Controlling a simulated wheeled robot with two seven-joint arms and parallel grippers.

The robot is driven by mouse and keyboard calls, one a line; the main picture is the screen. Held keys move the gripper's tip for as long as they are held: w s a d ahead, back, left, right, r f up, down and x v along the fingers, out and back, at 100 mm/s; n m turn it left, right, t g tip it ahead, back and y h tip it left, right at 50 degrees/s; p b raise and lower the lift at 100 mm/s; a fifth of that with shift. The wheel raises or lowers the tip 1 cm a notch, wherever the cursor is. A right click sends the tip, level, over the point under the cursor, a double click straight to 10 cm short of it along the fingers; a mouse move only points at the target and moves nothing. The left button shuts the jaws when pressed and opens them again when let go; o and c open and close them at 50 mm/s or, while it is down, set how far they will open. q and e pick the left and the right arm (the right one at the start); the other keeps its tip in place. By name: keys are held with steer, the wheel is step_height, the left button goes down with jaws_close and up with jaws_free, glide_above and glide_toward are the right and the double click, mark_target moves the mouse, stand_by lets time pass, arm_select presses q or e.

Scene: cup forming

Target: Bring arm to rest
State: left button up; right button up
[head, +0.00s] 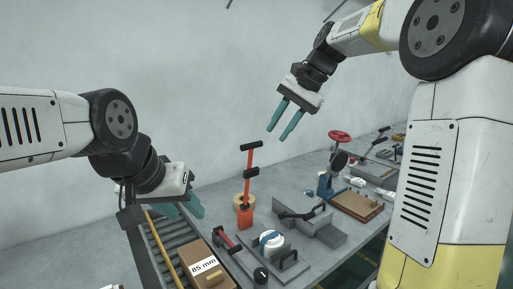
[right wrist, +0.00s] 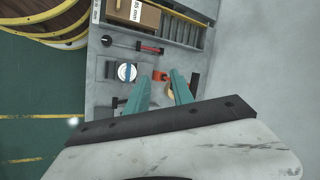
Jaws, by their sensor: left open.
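My left gripper (head: 190,207) is at the left of the head view, low over the near left end of the bench. Its teal fingers are partly hidden by its own body; they are apart and nothing shows between them. My right gripper (head: 276,134) hangs in the air above the bench, with its two teal fingers apart and pointing down to the left. In the right wrist view the fingers (right wrist: 159,78) are apart with nothing gripped. The grey bench (head: 228,200) lies below both grippers.
A box marked 85 mm (head: 205,268) sits on the roller track at the near end. A red upright lever tool (head: 248,185), a white round dial fixture (head: 271,241) and a press with a red handwheel (head: 340,135) stand on the bench. The air around my right gripper is clear.

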steer(key=s+d+f+n+t+h, duration=0.1)
steer(key=s+d+f+n, duration=0.1)
steer(key=s, duration=0.5)
steer(key=s+d+f+n+t+h, duration=0.1)
steer(key=s+d+f+n+t, duration=0.1)
steer(key=s, duration=0.6)
steer(key=s+d+f+n+t+h, duration=0.1)
steer(key=s+d+f+n, duration=0.1)
steer(key=s+d+f, duration=0.2)
steer(key=s+f, duration=0.2)
steer(key=s, duration=0.2)
steer(key=shift+t, duration=0.4)
